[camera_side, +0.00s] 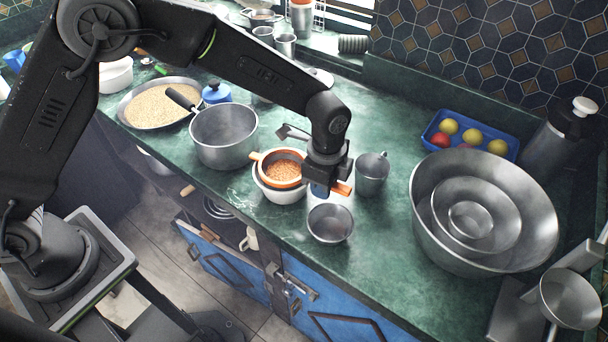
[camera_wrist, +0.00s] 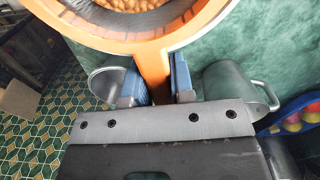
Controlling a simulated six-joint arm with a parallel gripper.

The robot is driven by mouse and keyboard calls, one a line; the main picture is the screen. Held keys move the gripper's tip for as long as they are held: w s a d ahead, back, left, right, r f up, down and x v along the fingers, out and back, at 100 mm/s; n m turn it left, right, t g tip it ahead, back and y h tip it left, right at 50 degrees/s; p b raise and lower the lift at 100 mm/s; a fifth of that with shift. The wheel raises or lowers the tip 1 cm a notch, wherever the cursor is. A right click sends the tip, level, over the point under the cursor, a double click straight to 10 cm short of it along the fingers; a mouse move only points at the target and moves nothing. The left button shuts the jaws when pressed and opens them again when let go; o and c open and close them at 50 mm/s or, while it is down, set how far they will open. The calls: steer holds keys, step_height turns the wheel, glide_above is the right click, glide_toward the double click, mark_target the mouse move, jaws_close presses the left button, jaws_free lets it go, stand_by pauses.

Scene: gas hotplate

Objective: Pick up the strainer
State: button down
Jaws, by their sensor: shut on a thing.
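The strainer (camera_side: 283,168) is orange-rimmed and holds small orange-brown pieces. In the side view it sits over a white bowl (camera_side: 277,192); I cannot tell whether they touch. Its orange handle points right toward my gripper (camera_side: 321,188). In the wrist view the strainer's rim (camera_wrist: 150,46) fills the top, and its handle (camera_wrist: 154,75) runs down between the blue finger pads of my gripper (camera_wrist: 161,84). The jaws are shut on this handle. The far end of the handle is hidden behind the gripper body in the wrist view.
A metal mug (camera_side: 371,174) stands right of my gripper, and a metal cup (camera_side: 330,224) stands in front near the counter edge. A large pot (camera_side: 224,138) is at left. Nested metal bowls (camera_side: 535,222) and a blue fruit tray (camera_side: 513,147) are at right. Green counter shows between.

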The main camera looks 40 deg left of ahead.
steer(key=shift+r, duration=0.15)
steer(key=shift+r, duration=0.3)
steer(key=r, duration=0.2)
steer(key=a+r, duration=0.1)
steer(key=shift+r, duration=0.4)
steer(key=a+r, duration=1)
steer(key=r, duration=0.1)
steer(key=shift+a+r, duration=0.15)
steer(key=shift+a, duration=0.2)
steer(key=shift+d, duration=0.1)
